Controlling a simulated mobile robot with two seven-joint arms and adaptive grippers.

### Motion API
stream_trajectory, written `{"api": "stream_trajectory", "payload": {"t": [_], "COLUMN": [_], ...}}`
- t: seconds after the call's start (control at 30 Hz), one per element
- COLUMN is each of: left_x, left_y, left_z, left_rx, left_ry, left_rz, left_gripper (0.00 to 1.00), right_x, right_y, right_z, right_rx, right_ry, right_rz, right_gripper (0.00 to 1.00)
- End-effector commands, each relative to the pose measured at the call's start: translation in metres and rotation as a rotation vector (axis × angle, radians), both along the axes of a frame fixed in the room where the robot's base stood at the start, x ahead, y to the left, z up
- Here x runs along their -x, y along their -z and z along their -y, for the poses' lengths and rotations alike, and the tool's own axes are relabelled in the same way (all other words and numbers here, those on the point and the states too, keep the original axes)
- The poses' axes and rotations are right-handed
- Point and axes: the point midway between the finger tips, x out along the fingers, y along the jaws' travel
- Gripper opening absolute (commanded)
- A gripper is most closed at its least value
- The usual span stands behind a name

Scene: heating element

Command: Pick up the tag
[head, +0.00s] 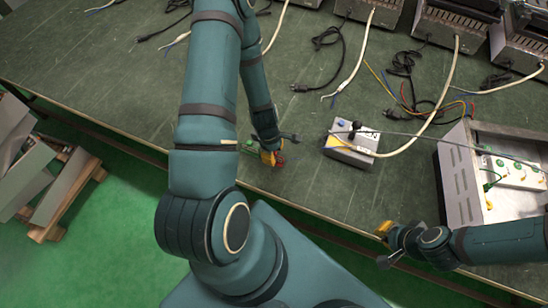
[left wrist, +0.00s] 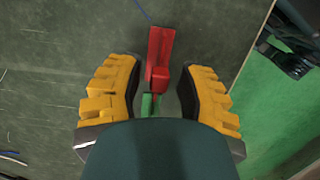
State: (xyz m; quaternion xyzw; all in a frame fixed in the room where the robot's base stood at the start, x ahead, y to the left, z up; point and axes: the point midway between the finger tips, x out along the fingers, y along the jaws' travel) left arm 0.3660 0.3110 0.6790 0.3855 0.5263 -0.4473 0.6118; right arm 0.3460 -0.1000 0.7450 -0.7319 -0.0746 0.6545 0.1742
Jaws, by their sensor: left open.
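The red tag (left wrist: 160,52) lies on the dark green tabletop, and a small green piece (left wrist: 148,104) shows at its near end. In the left wrist view my left gripper (left wrist: 158,92) is open, with its yellow fingers on either side of the tag's near part and gaps on both sides. In the head view the tag (head: 281,161) is a small red spot beside my left gripper (head: 268,157), near the table's front edge. My right gripper (head: 384,229) is at the front edge, further right; its finger opening is not clear.
A small grey box (head: 350,147) with a dark knob stands right of my left gripper. A larger open metal case (head: 460,180) stands further right. Several heater units and loose cables line the back. Pallets with grey panels (head: 60,190) stand on the green floor at left.

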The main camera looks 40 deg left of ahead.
Motion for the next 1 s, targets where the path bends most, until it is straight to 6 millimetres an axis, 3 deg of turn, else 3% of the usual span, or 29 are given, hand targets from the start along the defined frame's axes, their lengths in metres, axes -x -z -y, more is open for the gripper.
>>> {"api": "stream_trajectory", "payload": {"t": [0.03, 0.2, 0.47, 0.5, 0.6, 1.0], "left_x": [0.000, -0.001, -0.002, -0.002, -0.002, -0.002], "left_y": [0.011, 0.026, 0.028, 0.028, 0.027, 0.027], "left_z": [0.001, 0.003, 0.003, 0.003, 0.003, 0.003], "left_rx": [0.002, 0.001, 0.000, 0.000, 0.000, 0.000], "left_ry": [0.000, 0.000, 0.000, 0.000, 0.000, 0.000], "left_rz": [-0.002, -0.001, 0.000, 0.000, 0.000, -0.001], "left_gripper": [0.37, 0.37, 0.37, 0.33, 0.00, 0.00], "right_x": [-0.001, -0.002, -0.002, -0.002, -0.002, -0.002], "right_y": [0.005, 0.008, 0.008, 0.008, 0.008, 0.008], "right_z": [0.000, 0.000, 0.000, 0.000, 0.000, 0.000], "right_rx": [0.000, 0.000, 0.000, 0.000, 0.000, 0.000], "right_ry": [0.001, 0.001, 0.001, 0.001, 0.001, 0.001], "right_rz": [0.002, 0.004, 0.004, 0.004, 0.004, 0.004], "right_gripper": [0.00, 0.00, 0.00, 0.00, 0.00, 0.00]}}
